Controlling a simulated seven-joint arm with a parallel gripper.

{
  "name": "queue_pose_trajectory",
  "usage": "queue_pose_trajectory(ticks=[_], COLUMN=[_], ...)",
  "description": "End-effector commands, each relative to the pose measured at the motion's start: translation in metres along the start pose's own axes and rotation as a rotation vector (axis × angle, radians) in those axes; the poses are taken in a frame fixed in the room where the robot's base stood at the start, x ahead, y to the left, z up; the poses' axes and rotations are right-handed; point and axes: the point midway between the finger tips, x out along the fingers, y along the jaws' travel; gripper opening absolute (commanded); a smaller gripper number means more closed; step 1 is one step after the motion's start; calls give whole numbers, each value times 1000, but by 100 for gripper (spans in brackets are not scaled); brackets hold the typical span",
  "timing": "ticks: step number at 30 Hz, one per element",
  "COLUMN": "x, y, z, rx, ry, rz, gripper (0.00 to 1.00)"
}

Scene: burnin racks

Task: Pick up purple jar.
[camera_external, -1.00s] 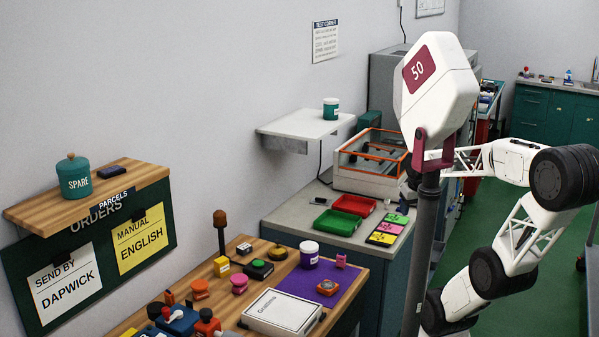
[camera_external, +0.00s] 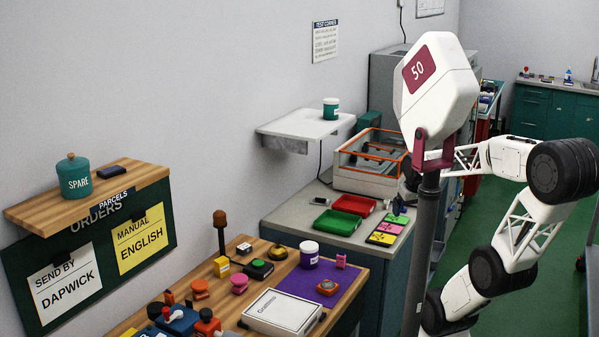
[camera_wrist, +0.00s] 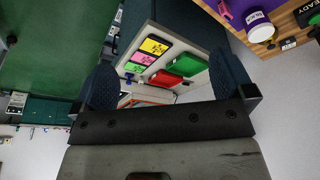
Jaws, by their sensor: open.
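The purple jar (camera_external: 309,257), with a white lid, stands upright on the purple mat (camera_external: 345,285) of the wooden bench. In the wrist view the jar (camera_wrist: 257,18) appears at the upper right, outside the space between the fingers. My gripper (camera_wrist: 168,82) is open, with two dark blue fingers spread apart and nothing between them. It is well apart from the jar. In the external view the post and my arm hide most of the gripper; a small dark part shows left of the post, above the side counter.
Red (camera_external: 354,205) and green (camera_external: 337,222) trays and coloured cards (camera_external: 388,230) lie on the side counter. A wall shelf (camera_external: 300,128) juts out above.

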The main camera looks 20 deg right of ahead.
Motion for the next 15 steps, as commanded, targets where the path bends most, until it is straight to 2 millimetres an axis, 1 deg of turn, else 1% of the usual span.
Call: queue_pose_trajectory(ticks=[5,8,12,15], x=[27,47,76,97], y=[-4,-10,-22,-34], z=[-29,-51,-82,-101], rx=[-42,-80,-141,-190], ry=[78,142,246,318], rz=[21,30,32,22], gripper=[100,100,100,100])
